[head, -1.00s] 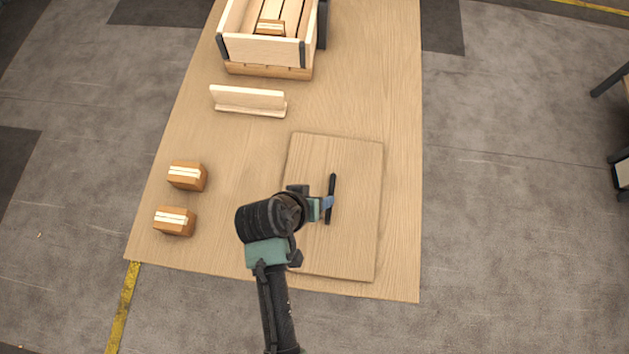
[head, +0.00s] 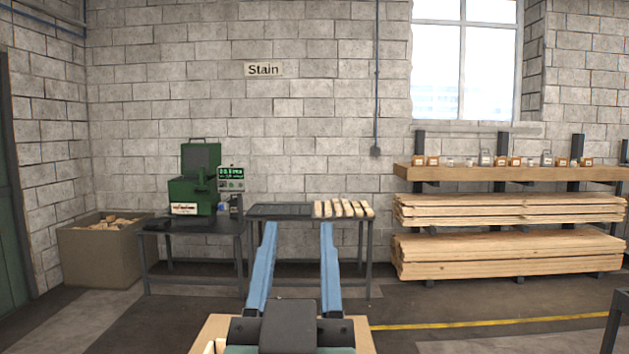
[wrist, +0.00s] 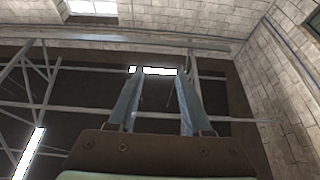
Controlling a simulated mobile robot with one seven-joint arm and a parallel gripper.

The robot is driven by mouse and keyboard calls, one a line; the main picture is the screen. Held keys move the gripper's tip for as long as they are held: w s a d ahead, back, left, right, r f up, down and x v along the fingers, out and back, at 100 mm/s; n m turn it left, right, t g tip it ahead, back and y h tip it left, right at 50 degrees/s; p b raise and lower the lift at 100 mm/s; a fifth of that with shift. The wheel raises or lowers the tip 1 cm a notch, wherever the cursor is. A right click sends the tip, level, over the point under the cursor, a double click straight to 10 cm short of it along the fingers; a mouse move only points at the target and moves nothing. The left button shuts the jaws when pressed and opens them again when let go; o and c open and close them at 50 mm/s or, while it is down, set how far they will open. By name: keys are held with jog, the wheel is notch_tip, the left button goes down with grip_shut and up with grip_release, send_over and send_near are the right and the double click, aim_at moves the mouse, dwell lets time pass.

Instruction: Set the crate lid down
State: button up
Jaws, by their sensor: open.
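My gripper (head: 298,228) is open, its two blue fingers well apart with nothing between them. It is raised in front of the head camera. In the wrist view my gripper (wrist: 160,75) is also open and empty, pointing up toward the roof beams. The crate lid cannot be made out in either current view. The crate cannot be made out for sure either; only some light wood (head: 362,338) shows low behind my gripper.
Ahead by the wall are a green machine (head: 195,180) on a dark table, another table (head: 282,211) with wooden blocks, and a bin (head: 105,252). A rack of planks (head: 510,258) stands right. Open floor lies before them.

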jog(key=s+d+r+t, duration=0.1)
jog(key=s+r+t, duration=0.3)
jog(key=s+r, duration=0.4)
notch_tip(320, 180, up, 3)
jog(key=shift+s+d+r, duration=0.15)
jog(key=shift+s+d, duration=0.15)
jog(key=shift+s, duration=0.05)
